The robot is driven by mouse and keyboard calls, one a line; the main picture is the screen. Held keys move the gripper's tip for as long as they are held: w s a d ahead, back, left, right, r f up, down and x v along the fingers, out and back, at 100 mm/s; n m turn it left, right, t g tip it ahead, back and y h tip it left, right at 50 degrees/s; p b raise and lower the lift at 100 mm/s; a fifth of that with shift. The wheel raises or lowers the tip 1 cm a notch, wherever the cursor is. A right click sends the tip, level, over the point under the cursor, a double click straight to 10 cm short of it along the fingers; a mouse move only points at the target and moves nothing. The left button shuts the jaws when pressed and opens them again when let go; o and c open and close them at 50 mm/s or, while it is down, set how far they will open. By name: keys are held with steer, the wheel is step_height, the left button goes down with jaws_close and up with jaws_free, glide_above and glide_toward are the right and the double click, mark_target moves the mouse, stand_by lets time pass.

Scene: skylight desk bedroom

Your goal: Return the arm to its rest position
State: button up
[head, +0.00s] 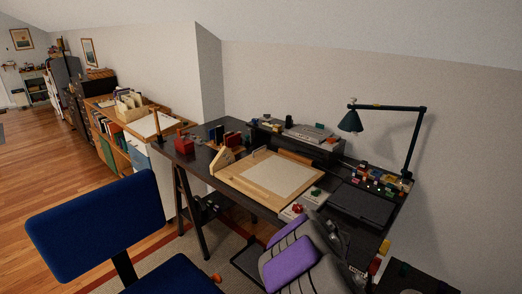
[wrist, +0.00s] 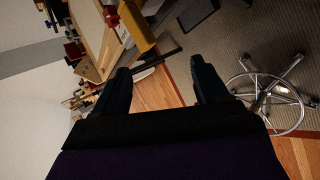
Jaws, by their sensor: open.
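My gripper (wrist: 160,78) shows in the wrist view, with its two dark fingers spread wide apart. Nothing is held between them; wooden floor and part of the furniture show through the gap. The view is turned on its side, with the desk area at upper left. In the head view I cannot make out the gripper's fingers.
The black desk (head: 232,196) carries a drawing board (head: 270,180), a dark lamp (head: 418,135) and several small items. A blue chair (head: 95,225) stands at front left. A chrome wheeled base (wrist: 268,92) shows in the wrist view. Wooden floor (head: 50,165) lies open at left.

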steer(key=s+d+r+m+h, duration=0.3)
steer(key=d+r+m+h, duration=0.15)
steer(key=d+r, duration=0.4)
steer(key=s+d+r+m+g+h, duration=0.1)
steer(key=s+d+r+m, duration=0.2)
steer(key=s+m, duration=0.15)
steer(key=s+d+r+m+g+h, duration=0.1)
steer(key=s+d+r+m+h, duration=0.1)
steer(key=s+d+r+m, duration=0.3)
steer(key=s+a+f+m+g+y, duration=0.1)
steer(key=s+a+m+g+y, duration=0.1)
steer(key=s+a, duration=0.4)
steer(key=s+a+f+m+g+y, duration=0.1)
steer(key=s+a+g, duration=0.3)
steer(key=s, duration=1.3)
steer(key=s+a+f+m+g+y, duration=0.2)
steer(key=s+a, duration=0.5)
steer(key=s, duration=0.5)
steer(key=shift+a+m+g+y, duration=0.3)
steer(key=shift+m+g+y, duration=0.45)
steer(key=shift+m, duration=0.35)
